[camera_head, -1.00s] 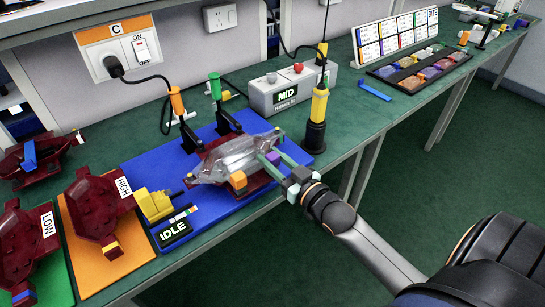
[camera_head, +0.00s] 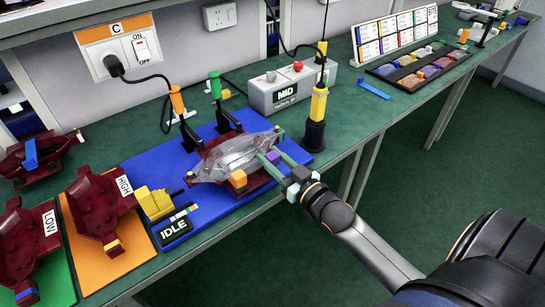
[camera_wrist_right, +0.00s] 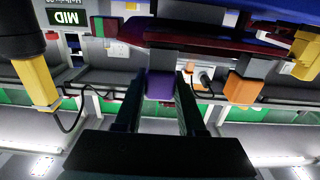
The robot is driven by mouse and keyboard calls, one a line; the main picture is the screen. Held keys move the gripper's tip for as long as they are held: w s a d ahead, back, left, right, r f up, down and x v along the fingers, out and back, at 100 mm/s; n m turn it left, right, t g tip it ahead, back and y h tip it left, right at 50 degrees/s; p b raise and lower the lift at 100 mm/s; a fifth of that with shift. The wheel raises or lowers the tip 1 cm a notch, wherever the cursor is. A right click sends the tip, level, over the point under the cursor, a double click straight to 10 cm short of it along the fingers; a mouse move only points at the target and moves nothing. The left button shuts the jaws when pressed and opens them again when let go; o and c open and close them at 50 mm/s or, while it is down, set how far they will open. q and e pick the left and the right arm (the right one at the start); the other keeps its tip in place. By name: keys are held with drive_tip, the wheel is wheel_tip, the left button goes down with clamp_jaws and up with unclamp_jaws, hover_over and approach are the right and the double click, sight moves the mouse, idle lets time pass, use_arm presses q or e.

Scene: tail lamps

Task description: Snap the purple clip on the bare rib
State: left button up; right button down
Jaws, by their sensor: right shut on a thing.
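The lamp with a clear lens (camera_head: 235,158) on a dark red housing sits on the blue fixture board (camera_head: 222,206). My right gripper (camera_head: 274,159) is at the lamp's right end, shut on the purple clip (camera_head: 272,157). In the right wrist view the purple clip (camera_wrist_right: 160,86) is between the two fingertips, directly below a grey rib (camera_wrist_right: 172,62) under the housing. I cannot tell whether the clip is seated on the rib. An orange clip (camera_head: 238,180) is on the lamp's front edge; it also shows in the right wrist view (camera_wrist_right: 243,89). My left gripper is not in view.
Green-handled (camera_head: 215,86) and orange-handled (camera_head: 177,101) toggle clamps stand behind the lamp. A yellow block (camera_head: 155,203) is at its left. A yellow and black tool (camera_head: 317,112) hangs close at the right. More red housings (camera_head: 100,203) lie on the left.

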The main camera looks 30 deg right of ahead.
drive_tip(key=shift+f, duration=0.45)
drive_tip(key=c, duration=0.8)
unclamp_jaws()
drive_tip(key=o, duration=0.4)
drive_tip(key=shift+r, duration=0.15)
drive_tip(key=s, duration=0.8)
drive_tip(key=s+d, duration=0.1)
drive_tip(key=s, duration=0.3)
drive_tip(key=shift+s+p, duration=0.2)
drive_tip(key=shift+p, duration=0.15)
